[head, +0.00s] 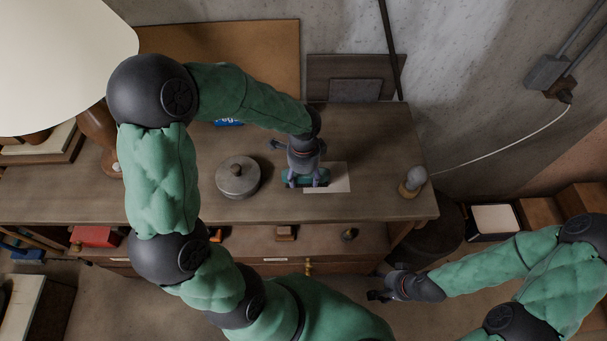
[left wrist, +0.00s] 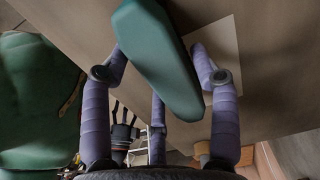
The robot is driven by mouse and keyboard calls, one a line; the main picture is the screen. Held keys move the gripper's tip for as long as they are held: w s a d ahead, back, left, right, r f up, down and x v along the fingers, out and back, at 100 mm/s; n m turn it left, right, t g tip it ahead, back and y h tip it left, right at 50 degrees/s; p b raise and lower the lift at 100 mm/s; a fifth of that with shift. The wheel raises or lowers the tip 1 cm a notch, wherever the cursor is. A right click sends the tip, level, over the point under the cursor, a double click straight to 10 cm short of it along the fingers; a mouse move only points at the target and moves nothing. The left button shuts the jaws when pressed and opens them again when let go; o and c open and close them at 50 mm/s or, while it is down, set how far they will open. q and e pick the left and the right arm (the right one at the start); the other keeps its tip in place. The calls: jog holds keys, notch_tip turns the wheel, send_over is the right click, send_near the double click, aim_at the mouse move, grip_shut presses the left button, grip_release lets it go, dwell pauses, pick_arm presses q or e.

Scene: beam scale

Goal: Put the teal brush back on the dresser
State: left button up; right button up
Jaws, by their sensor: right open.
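The teal brush (head: 318,180) is at the dresser top (head: 385,150), by a pale rectangle (head: 340,178) lying there. My left gripper (head: 306,183) points down over it, with fingers on both sides. In the left wrist view the brush (left wrist: 160,60) fills the space between the fingers (left wrist: 160,60), which appear closed against its sides. I cannot tell whether the brush touches the dresser top. My right gripper (head: 378,290) is open and empty, low in front of the dresser's right end.
A round grey lidded tin (head: 238,177) stands left of the brush. A small knob-topped object (head: 413,181) stands near the right edge. A cream lampshade (head: 60,60) is at the back left. Small items, including a red box (head: 95,236), are on the shelf below.

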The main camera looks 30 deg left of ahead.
dwell(0.3)
pick_arm(q)
jog(key=shift+r, duration=0.2)
notch_tip(320, 180, up, 12)
jog(key=p, duration=0.1)
jog(key=shift+p, duration=0.4)
dwell(0.4)
